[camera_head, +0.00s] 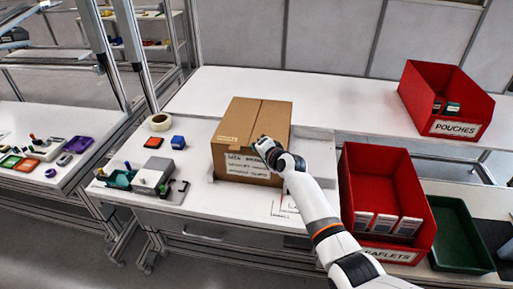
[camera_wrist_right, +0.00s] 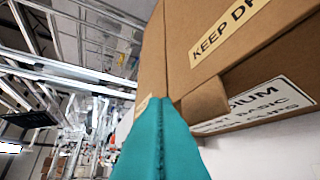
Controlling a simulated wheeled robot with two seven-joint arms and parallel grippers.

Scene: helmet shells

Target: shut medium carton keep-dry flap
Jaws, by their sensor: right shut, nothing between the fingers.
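The brown medium carton (camera_head: 233,120) stands on the white bench, its top flaps lying about flat with a seam between them. The keep-dry label (camera_head: 228,138) is at the near left edge of the top; it also shows in the right wrist view (camera_wrist_right: 229,33). Below it is the white front label (camera_wrist_right: 258,104), partly covered by a brown tab (camera_wrist_right: 205,101). My right gripper (camera_head: 261,143) is shut and empty at the carton's near upper edge, hiding part of it. Its teal fingers (camera_wrist_right: 160,120) are close to the carton; contact cannot be told. My left gripper is not in view.
A red leaflets bin (camera_head: 372,160) and a dark green tray (camera_head: 458,235) stand right of my right arm. A red pouches bin (camera_head: 445,95) is farther back. A tape roll (camera_head: 160,122) and a grey device (camera_head: 152,178) lie left. The bench behind the carton is clear.

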